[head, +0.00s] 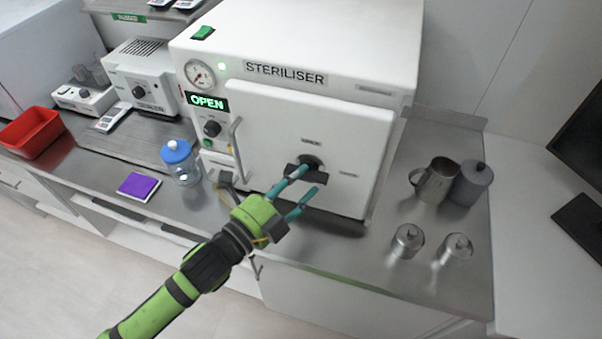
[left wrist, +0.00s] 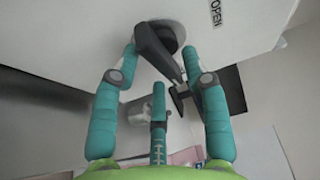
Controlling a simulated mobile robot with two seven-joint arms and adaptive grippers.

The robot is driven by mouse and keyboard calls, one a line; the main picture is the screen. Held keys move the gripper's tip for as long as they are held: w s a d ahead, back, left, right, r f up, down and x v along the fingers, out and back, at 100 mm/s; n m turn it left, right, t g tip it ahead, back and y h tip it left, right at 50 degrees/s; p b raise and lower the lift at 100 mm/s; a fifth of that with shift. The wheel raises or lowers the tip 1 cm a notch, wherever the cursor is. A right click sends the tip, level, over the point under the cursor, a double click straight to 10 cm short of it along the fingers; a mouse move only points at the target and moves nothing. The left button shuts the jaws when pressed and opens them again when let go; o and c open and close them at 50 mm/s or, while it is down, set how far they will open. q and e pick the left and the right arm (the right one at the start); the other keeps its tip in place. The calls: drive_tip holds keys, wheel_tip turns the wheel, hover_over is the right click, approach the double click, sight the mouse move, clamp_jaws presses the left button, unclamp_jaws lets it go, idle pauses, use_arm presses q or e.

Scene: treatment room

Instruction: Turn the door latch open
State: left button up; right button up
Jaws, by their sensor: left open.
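The steriliser (head: 290,60) is a white box with a closed front door (head: 285,140) and a lit display reading OPEN. The door latch (head: 312,170) is a dark handle on a round hub at the door's lower middle. In the left wrist view, the latch (left wrist: 155,50) slants from its hub down between my fingers. My left gripper (head: 300,188) is open at the latch, with teal fingers on either side of it. In the left wrist view, the gripper (left wrist: 162,60) has its fingertips near the door; contact cannot be told. My right gripper is not in view.
A metal jug (head: 433,182), a grey canister (head: 471,184) and two small lidded pots (head: 407,241) stand right of the steriliser. A blue-lidded jar (head: 181,163), a purple pad (head: 139,187) and a red bin (head: 32,133) are to the left. A vertical door handle (head: 237,148) stands out nearby.

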use_arm(q)
drive_tip(key=shift+w+d, duration=0.4)
drive_tip(key=shift+c, duration=0.4)
drive_tip(key=c, duration=0.7)
drive_tip(key=shift+a, duration=0.1)
clamp_jaws()
